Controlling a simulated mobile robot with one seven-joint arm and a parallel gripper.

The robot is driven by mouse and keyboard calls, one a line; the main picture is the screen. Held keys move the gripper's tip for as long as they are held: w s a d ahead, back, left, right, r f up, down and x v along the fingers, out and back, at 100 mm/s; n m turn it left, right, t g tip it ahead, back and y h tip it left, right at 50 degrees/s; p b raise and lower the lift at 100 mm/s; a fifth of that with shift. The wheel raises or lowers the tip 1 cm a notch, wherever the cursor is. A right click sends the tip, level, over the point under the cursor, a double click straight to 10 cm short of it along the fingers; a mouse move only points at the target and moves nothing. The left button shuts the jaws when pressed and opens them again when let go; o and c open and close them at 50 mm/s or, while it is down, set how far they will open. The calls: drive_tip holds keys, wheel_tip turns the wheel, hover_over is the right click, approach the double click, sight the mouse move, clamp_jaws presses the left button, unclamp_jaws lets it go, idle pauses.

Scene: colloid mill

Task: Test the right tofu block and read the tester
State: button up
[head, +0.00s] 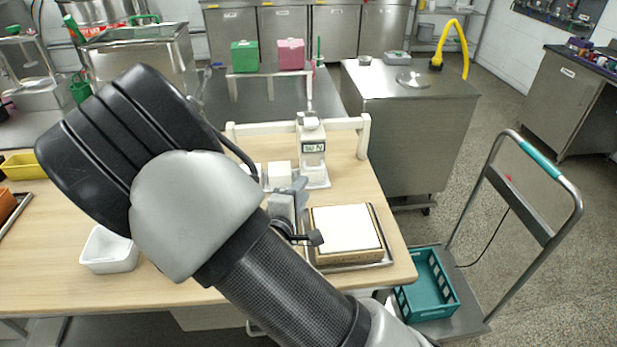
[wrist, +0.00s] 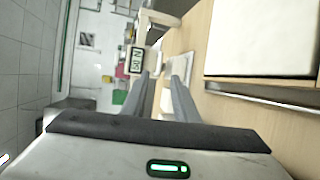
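The tester (head: 312,150) is a white upright device with a small display on a metal plate at the table's back. It also shows in the wrist view (wrist: 137,60); its reading is too small to make out. A small white tofu block (head: 279,171) stands left of the tester. Another pale block lies further left, mostly hidden by my arm. My gripper (wrist: 163,75) is open, its two grey fingers apart and pointing toward the tester area. In the head view my gripper (head: 294,188) is low over the table, just in front of the small block. I cannot tell whether it touches anything.
A large white slab (head: 345,227) in a wooden frame sits on a metal tray to the right of my gripper. A white rail (head: 345,122) stands behind the tester. A white bowl (head: 108,250) is at left. A trolley with a teal crate (head: 428,285) stands right of the table.

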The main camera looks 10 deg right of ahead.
drive_tip(key=v, duration=0.6)
drive_tip(key=shift+p, duration=0.35)
drive_tip(key=shift+s, duration=0.1)
wheel_tip(320, 180, up, 11)
drive_tip(key=s+a+m+g+y, duration=0.3)
drive_tip(key=m+g+y, duration=0.3)
drive_tip(key=m+y, duration=0.3)
drive_tip(key=s+d+r+m+g+h, duration=0.1)
drive_tip(key=s+d+r+m, duration=0.25)
drive_tip(key=s+d, duration=0.4)
drive_tip(key=s+d+r+m+g+h, duration=0.2)
drive_tip(key=s+d+r, duration=0.35)
drive_tip(key=s, duration=0.35)
wheel_tip(320, 180, up, 11)
drive_tip(key=p, duration=1.2)
drive_tip(key=shift+d, duration=0.45)
